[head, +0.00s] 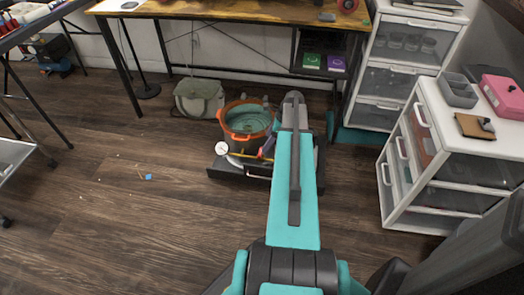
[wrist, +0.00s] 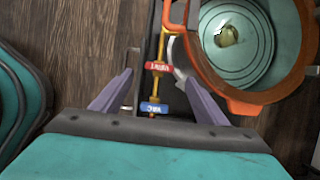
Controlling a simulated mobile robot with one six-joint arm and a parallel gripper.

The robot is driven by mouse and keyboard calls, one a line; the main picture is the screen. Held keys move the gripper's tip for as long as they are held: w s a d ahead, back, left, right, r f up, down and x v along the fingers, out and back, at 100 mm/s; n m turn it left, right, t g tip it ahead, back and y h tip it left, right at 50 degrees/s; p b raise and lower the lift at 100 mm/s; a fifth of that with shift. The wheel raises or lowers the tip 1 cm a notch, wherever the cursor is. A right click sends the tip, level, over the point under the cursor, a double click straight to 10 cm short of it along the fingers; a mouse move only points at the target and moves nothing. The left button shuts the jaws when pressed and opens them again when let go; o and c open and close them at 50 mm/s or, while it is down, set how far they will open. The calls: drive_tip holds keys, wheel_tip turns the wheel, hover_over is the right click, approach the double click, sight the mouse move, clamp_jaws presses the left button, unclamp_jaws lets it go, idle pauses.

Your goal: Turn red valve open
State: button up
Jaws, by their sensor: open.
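The red valve handle (wrist: 158,67) sits on a thin brass pipe (wrist: 155,90) in the wrist view, between and slightly beyond my finger tips. A blue valve handle (wrist: 154,108) is on the same pipe, nearer my palm. My gripper (wrist: 158,77) is open, with one purple finger on each side of the pipe, apart from the red handle as far as I can see. In the head view my arm hides most of the gripper, and the red handle (head: 260,153) shows as a small spot beside it.
A large orange pot with a teal inside (head: 248,118) stands right behind the pipe, close to my right finger in the wrist view. A white round gauge (head: 221,148) is at the left of the dark base (head: 226,170). A white drawer unit (head: 411,200) stands right; left floor is mostly clear.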

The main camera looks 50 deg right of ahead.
sight(260, 151)
drive_tip(key=b+x, duration=0.2)
drive_tip(key=x, duration=0.5)
drive_tip(key=shift+w+a+f, duration=0.1)
drive_tip(key=shift+f, duration=0.3)
drive_tip(key=shift+c, duration=0.4)
